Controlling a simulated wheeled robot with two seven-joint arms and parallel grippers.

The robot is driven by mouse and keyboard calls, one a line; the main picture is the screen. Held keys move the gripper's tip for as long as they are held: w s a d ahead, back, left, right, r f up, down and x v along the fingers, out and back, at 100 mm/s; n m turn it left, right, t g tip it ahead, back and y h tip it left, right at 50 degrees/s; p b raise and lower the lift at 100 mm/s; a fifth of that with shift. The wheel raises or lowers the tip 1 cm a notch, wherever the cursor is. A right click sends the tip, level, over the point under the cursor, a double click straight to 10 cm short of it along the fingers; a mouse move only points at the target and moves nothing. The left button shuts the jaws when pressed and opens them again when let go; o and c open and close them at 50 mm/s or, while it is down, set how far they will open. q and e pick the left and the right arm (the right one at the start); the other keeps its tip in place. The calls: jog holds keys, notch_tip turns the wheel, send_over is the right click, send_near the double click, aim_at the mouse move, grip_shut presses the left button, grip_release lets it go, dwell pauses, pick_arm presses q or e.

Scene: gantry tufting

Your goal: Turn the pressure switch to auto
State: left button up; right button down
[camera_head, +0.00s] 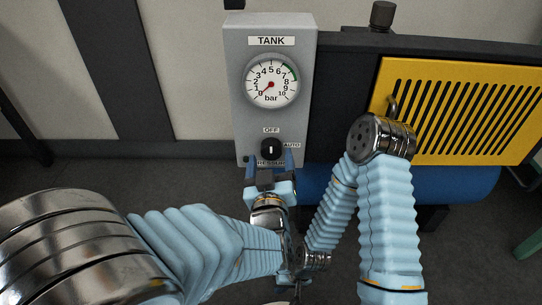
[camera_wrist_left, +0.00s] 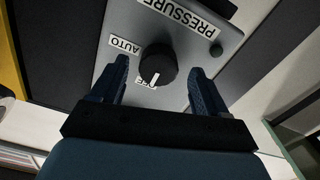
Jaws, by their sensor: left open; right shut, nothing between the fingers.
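The black pressure switch knob (camera_head: 271,149) is on the lower part of the grey TANK box (camera_head: 238,110). Its white pointer mark points at the OFF label (camera_head: 271,130); the AUTO label (camera_head: 292,145) is to its right. In the left wrist view, the knob (camera_wrist_left: 158,62) appears between the blue fingers of my left gripper (camera_wrist_left: 162,88), with its mark toward OFF. My left gripper (camera_head: 270,162) is open, with a finger on either side of the knob and visible gaps. My right gripper (camera_head: 286,278) is low in the head view, shut and empty, partly hidden among arm links.
The pressure gauge (camera_head: 271,84) above the knob has its red needle near zero. A yellow slotted panel (camera_head: 460,110) and a blue cylinder (camera_head: 460,184) are to the right. My right arm's bent joint stands in front of the panel's left edge.

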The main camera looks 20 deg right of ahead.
pick_arm(q)
jog(key=shift+x, duration=1.1)
jog(key=c, duration=1)
jog(key=shift+c, duration=0.2)
